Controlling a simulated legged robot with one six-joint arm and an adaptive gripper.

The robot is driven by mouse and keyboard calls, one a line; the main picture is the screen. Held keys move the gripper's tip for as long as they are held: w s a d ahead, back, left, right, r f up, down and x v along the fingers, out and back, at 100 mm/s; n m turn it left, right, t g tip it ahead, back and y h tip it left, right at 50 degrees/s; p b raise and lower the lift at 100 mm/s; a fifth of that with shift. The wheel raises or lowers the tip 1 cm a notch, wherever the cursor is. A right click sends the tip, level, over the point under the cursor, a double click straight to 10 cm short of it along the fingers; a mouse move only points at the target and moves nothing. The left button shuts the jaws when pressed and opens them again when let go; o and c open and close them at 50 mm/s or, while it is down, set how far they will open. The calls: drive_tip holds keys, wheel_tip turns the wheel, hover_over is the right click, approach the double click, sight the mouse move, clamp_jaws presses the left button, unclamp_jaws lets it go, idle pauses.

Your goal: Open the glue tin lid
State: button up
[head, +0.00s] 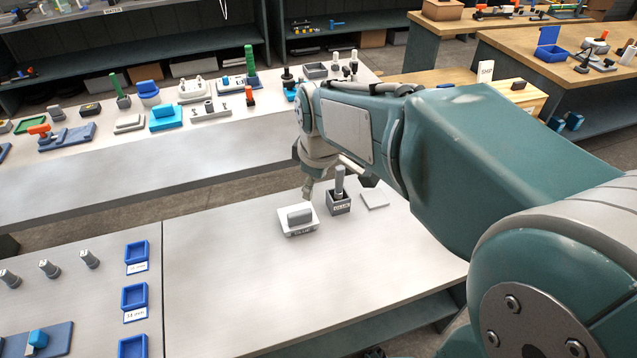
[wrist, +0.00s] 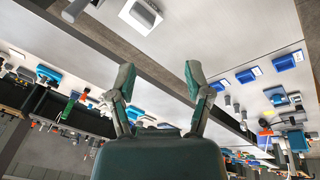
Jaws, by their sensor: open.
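No tin is plainly recognisable, and the small labels are too blurred to read surely. On the bare grey bench, a white block with a rounded grey piece on top (head: 299,219) stands nearest my gripper; it also shows in the wrist view (wrist: 142,15). To its right is a dark grey box with an upright grey handle (head: 339,203), then a thin flat plate (head: 374,199). My gripper (head: 307,192), partly hidden by my arm, appears just behind and above the white block. In the wrist view my gripper (wrist: 159,76) is open, with nothing between its fingers.
Blue trays (head: 135,297) and grey cylindrical pieces (head: 49,268) lie on the left bench section. The bench front (head: 300,300) is clear. A long back bench (head: 120,160) carries many blocks and tools. A gap of floor separates the two benches.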

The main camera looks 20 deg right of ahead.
drive_tip(key=shift+s+r+m, duration=0.25)
drive_tip(key=shift+s, duration=0.25)
drive_tip(key=shift+s+r+m, duration=0.2)
drive_tip(key=shift+s+m, duration=0.05)
drive_tip(key=shift+s, duration=0.2)
